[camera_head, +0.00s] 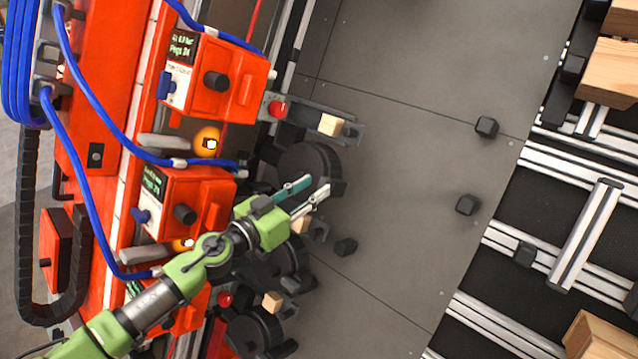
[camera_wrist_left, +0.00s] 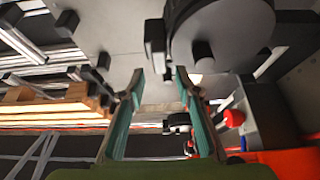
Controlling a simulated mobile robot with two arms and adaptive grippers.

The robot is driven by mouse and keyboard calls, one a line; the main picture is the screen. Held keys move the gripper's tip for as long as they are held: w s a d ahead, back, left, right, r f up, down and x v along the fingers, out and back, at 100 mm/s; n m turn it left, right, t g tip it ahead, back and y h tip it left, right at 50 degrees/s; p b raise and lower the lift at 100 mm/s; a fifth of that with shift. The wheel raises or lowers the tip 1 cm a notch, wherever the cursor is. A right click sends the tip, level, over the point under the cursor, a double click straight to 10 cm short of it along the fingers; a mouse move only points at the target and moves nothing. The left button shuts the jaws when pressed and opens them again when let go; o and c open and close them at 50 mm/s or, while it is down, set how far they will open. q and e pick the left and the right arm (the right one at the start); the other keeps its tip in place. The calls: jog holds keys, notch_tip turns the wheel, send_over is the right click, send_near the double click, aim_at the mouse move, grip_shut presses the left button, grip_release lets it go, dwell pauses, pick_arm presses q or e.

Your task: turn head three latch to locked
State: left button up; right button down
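Orange head boxes stand in a row on the left, each with a small display and a black knob. The upper box (camera_head: 241,79) has a blue latch lever (camera_head: 167,85) on its left side. The middle box (camera_head: 205,195) has a similar blue lever (camera_head: 140,215). A lower box (camera_head: 183,318) is mostly hidden behind my left arm. I cannot read which is head three or tell the lever states. My left gripper (camera_head: 318,185) is open and empty, right of the middle box, apart from both levers. Its parted fingers also show in the left wrist view (camera_wrist_left: 160,75). My right gripper is not visible.
Blue hoses (camera_head: 105,113) loop across the boxes. Black round wheels (camera_head: 309,168) and small wooden blocks (camera_head: 331,125) sit beside the heads. Dark small blocks (camera_head: 486,127) lie on the otherwise clear grey floor. A roller conveyor frame (camera_head: 585,235) with wooden pieces stands at right.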

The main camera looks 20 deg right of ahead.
aim_at(322, 181)
pick_arm(q)
jog(key=shift+x, duration=1.55)
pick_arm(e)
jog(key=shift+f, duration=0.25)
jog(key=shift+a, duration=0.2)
pick_arm(q)
jog(key=shift+a, duration=0.1)
grip_shut()
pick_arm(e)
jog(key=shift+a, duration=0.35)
